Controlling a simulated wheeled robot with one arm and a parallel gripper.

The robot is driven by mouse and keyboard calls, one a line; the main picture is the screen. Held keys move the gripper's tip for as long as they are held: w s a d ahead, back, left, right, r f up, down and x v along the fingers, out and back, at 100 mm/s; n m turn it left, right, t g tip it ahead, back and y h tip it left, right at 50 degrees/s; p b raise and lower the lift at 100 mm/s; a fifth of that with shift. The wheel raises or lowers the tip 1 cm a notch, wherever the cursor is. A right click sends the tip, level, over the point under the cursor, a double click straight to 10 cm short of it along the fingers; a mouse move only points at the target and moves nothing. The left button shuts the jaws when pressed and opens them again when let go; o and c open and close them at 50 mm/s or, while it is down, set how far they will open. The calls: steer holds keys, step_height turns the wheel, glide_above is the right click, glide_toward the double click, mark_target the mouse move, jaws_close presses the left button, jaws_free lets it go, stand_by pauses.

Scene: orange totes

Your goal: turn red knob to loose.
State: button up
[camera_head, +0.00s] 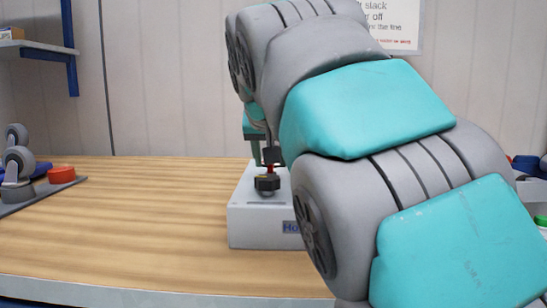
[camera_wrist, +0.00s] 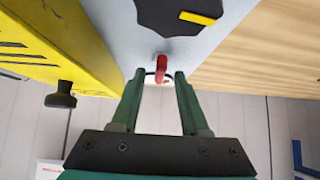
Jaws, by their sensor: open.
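The red knob (camera_wrist: 162,67) stands out from a pale grey-white face in the wrist view. It lies between the tips of my gripper's (camera_wrist: 158,77) two green fingers, which are spread with a gap on each side of it. In the head view, a bit of red knob (camera_head: 268,168) shows just below my gripper (camera_head: 268,155), on top of a white box (camera_head: 253,228). My arm hides the right part of this box and much of the gripper. I cannot tell whether a finger touches the knob.
A black knob with a yellow mark (camera_head: 267,184) stands in front of the red knob; it also shows in the wrist view (camera_wrist: 185,14). A yellow body (camera_wrist: 40,50) fills the wrist view's left. A caster with a red part (camera_head: 62,174) lies left; the wooden table (camera_head: 130,225) between is clear.

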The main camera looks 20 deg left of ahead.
steer(key=v, duration=0.7)
steer(key=shift+s+r, duration=0.25)
steer(key=shift+r, duration=0.05)
steer(key=shift+s+d, duration=0.1)
